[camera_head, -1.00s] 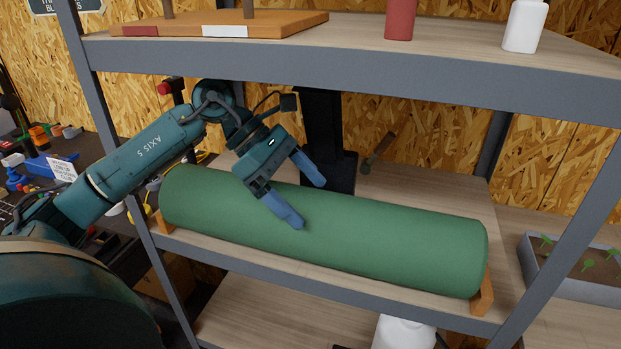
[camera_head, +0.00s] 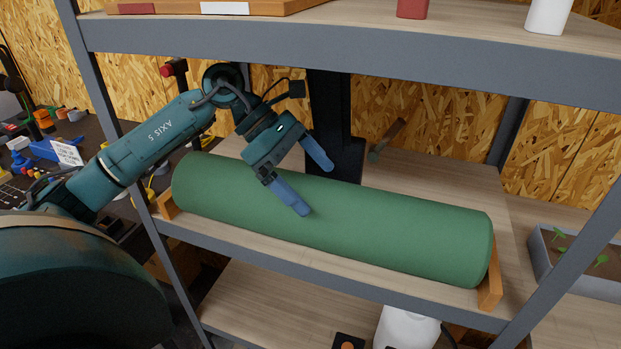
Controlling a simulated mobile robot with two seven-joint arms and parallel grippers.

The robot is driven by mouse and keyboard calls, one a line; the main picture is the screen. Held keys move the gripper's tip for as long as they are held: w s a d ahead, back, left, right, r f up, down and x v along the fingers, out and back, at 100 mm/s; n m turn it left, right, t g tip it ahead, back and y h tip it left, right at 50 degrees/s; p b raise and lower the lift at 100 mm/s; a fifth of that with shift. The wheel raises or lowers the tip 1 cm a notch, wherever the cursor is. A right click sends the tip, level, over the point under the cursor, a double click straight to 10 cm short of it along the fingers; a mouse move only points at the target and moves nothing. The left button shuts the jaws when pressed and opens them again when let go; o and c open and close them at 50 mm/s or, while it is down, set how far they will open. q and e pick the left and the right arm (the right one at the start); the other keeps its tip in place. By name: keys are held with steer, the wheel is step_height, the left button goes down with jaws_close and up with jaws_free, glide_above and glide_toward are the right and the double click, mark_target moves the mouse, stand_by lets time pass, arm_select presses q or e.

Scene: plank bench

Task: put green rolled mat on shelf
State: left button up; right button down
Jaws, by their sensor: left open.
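The green rolled mat (camera_head: 390,232) lies lengthwise on the middle wooden board of the grey-framed shelf (camera_head: 440,171). Wooden end blocks show at its left end and at its right end (camera_head: 490,280). My left gripper (camera_head: 312,190) is open above the mat, left of its middle. One blue finger lies over the mat's front and top side, the other over its back edge. I cannot tell whether the fingers touch the mat. My right gripper is not in view.
The upper shelf board (camera_head: 340,50) runs close above my left arm, holding a wooden board, a red object and a white bottle (camera_head: 548,15). A dark upright post (camera_head: 333,120) stands behind the mat. A planter (camera_head: 580,262) is at the right. A white container (camera_head: 407,328) sits below.

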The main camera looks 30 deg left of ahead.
arm_select(q)
steer(key=b+v, duration=0.1)
steer(key=v, duration=0.6)
steer(key=shift+s, duration=0.15)
stand_by(0.3)
